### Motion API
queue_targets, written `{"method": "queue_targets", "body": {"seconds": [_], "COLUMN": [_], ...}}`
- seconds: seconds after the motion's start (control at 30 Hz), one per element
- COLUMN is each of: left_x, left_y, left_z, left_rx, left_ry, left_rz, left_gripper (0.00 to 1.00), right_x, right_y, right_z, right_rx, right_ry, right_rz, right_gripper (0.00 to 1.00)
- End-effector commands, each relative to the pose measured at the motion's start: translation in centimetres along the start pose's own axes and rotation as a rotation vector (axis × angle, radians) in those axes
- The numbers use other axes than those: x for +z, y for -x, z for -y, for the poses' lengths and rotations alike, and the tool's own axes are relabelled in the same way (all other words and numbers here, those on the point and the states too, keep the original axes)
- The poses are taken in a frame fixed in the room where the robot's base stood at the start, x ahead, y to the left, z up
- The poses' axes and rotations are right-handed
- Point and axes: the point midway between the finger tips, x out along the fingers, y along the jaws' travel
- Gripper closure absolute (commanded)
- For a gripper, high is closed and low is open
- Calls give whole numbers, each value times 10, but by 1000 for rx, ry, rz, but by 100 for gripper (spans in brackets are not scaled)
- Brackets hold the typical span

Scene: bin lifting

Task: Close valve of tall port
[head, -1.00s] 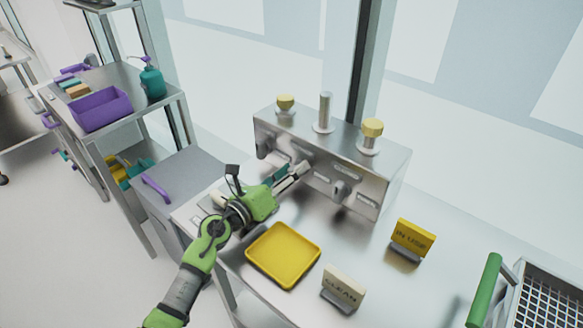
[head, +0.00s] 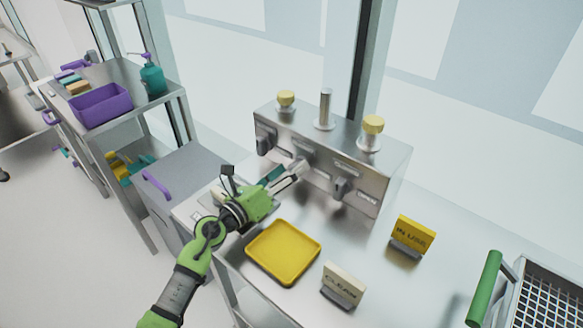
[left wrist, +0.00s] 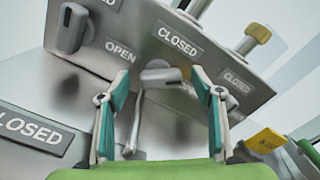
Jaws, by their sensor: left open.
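The steel port box (head: 385,165) stands on the bench with three ports on top. The tall port (head: 325,110) is the bare middle post, between two shorter ports with yellow caps. Its valve knob is at the middle of the front face, mostly hidden by my gripper in the head view. In the left wrist view this grey knob (left wrist: 160,74) sits between an OPEN label (left wrist: 120,50) and a CLOSED label (left wrist: 178,40). My left gripper (head: 299,170) is open, its teal fingers on either side of the knob; I cannot tell whether they touch it. My right gripper is out of view.
The left valve knob (head: 264,145) and right valve knob (head: 342,187) flank the middle one. A yellow tray (head: 283,253), a CLEAN sign (head: 343,286) and an IN USE sign (head: 412,238) stand on the bench. A basket (head: 540,300) is at right.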

Motion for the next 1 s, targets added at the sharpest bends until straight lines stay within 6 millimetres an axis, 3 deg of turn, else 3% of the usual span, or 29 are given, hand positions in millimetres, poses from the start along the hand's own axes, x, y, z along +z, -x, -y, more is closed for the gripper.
{"method": "queue_targets", "body": {"seconds": [0.3,0.43,0.6,0.9,1.0], "left_x": [-1,-1,0,0,0], "left_y": [68,89,103,105,106], "left_z": [-1,-1,-1,-1,3], "left_rx": [3,2,1,1,-2], "left_ry": [-2,0,0,1,16], "left_rz": [-3,-4,-2,-1,6], "left_gripper": [40,40,40,40,66], "right_x": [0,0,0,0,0], "right_y": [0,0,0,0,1], "right_z": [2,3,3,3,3], "right_rx": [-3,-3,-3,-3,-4], "right_ry": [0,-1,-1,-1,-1], "right_rz": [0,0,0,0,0], "right_gripper": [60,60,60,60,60]}}
